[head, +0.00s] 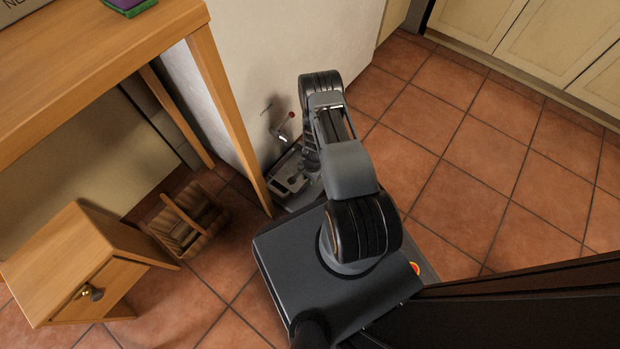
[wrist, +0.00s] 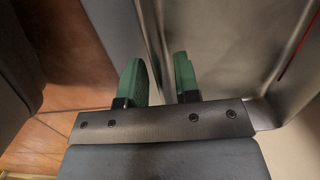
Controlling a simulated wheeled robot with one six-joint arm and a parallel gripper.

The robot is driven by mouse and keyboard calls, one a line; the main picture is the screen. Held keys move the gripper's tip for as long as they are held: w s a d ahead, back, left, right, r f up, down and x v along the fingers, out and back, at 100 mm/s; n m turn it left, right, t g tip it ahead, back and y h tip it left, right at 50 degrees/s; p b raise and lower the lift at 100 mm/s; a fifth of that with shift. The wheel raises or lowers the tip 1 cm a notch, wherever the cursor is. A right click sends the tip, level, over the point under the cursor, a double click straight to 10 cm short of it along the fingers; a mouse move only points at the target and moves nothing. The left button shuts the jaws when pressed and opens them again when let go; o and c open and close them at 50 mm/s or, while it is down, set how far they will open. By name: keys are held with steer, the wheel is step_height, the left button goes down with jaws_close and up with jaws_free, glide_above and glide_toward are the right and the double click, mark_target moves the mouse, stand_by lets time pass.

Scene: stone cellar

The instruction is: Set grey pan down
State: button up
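My gripper (wrist: 160,72) shows in the wrist view as two green fingers with a narrow gap between them. Whether they hold something thin or stand open and empty is unclear. A large, blurred grey surface fills the right of the wrist view, with an edge running down behind the gap. I cannot tell whether it is the grey pan. In the head view my arm reaches down beside the pale wall and hides the gripper. No pan can be made out clearly there. A grey metal object with a red-knobbed lever (head: 288,181) is low by the wall, partly covered by my arm.
A wooden table (head: 95,75) stands at the upper left, its leg close to my arm. A small wooden cabinet (head: 70,262) and a wooden crate (head: 188,222) are below it. Pale cupboards (head: 545,45) line the upper right. The tiled floor (head: 480,170) at right is clear.

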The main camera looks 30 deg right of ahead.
steer(key=r+p, duration=0.1)
steer(key=r, duration=0.2)
steer(key=r+p, duration=0.2)
steer(key=r, duration=0.1)
steer(key=d+r+p, duration=0.1)
steer(key=r, duration=0.3)
steer(key=shift+w, duration=0.3)
steer(key=w+a+r+n+t, duration=0.1)
steer(key=w+a+r+n, duration=0.1)
steer(key=r, duration=0.7)
steer(key=w+a+r+n, duration=0.1)
steer(key=r+n, duration=0.1)
steer(key=r, duration=0.7)
steer(key=w+a+r+n+t, duration=0.1)
steer(key=w+a+r+n, duration=0.1)
steer(key=r, duration=0.8)
steer(key=s+a+r+n, duration=0.2)
steer(key=s+r+n, duration=0.1)
steer(key=s+r, duration=0.4)
steer(key=s+a+r+n+t+h, duration=0.1)
steer(key=s+r+n, duration=0.3)
steer(key=s+r, duration=0.4)
steer(key=shift+s+a+r+p, duration=0.2)
steer(key=shift+a+r+p, duration=0.25)
steer(key=shift+r, duration=1.45)
steer(key=shift+a, duration=0.1)
